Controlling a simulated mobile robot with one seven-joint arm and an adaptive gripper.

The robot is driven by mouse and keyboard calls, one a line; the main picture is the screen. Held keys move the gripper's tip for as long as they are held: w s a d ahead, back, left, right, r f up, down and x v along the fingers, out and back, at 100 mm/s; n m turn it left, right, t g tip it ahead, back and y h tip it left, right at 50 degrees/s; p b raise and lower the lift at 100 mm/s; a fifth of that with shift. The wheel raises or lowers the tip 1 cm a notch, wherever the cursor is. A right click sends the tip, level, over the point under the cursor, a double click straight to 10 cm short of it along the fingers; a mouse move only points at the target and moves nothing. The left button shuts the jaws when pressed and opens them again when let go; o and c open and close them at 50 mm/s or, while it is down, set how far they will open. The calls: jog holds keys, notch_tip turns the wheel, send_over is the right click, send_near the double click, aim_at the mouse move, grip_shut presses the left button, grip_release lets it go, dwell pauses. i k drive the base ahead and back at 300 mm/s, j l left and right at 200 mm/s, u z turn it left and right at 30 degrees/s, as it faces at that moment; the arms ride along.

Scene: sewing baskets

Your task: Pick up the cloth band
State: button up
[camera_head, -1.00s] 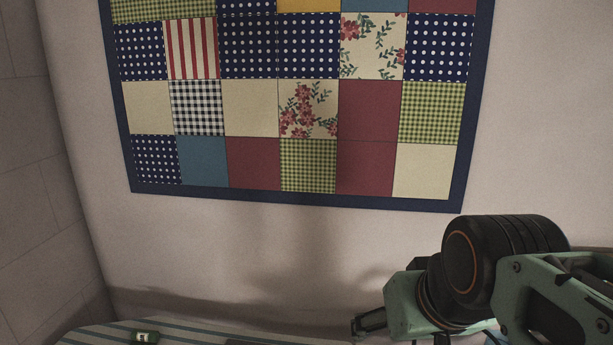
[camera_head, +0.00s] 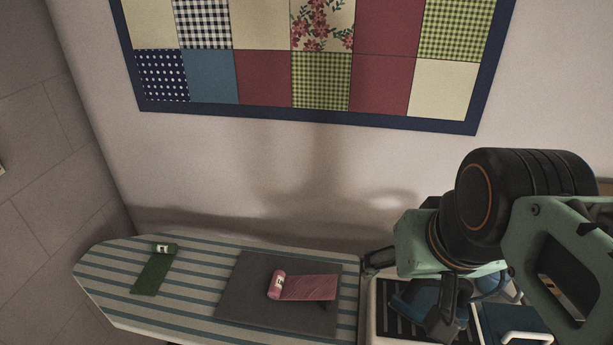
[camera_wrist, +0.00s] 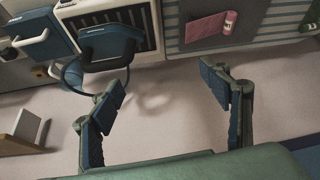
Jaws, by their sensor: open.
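Two partly unrolled cloth bands lie on a striped ironing board (camera_head: 200,306). The pink-red band (camera_head: 308,288), with a pale label on its roll, lies on a dark grey mat (camera_head: 240,295). The dark green band (camera_head: 152,275) lies farther left on the bare stripes. In the wrist view the pink band (camera_wrist: 205,27) is at the top right, and the green one (camera_wrist: 314,44) is partly cut off at the right edge. My gripper (camera_head: 408,290) is open and empty, right of the pink band. Both fingers show in the wrist view (camera_wrist: 163,87), apart from both bands.
A blue iron (camera_wrist: 108,46) stands on a white-edged rest with dark slats (camera_wrist: 92,17) at the board's right end, close to my gripper in the head view. A patchwork quilt (camera_head: 320,80) hangs on the wall behind. The board between the two bands is clear.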

aim_at(282, 286)
jog(key=j+z, duration=0.25)
jog(key=j, duration=0.4)
jog(key=j+z, duration=0.25)
jog(key=j, duration=0.4)
jog(key=k+j+z, duration=0.2)
jog(key=j, duration=0.45)
jog(key=j+z, duration=0.15)
jog(key=i+l, duration=0.05)
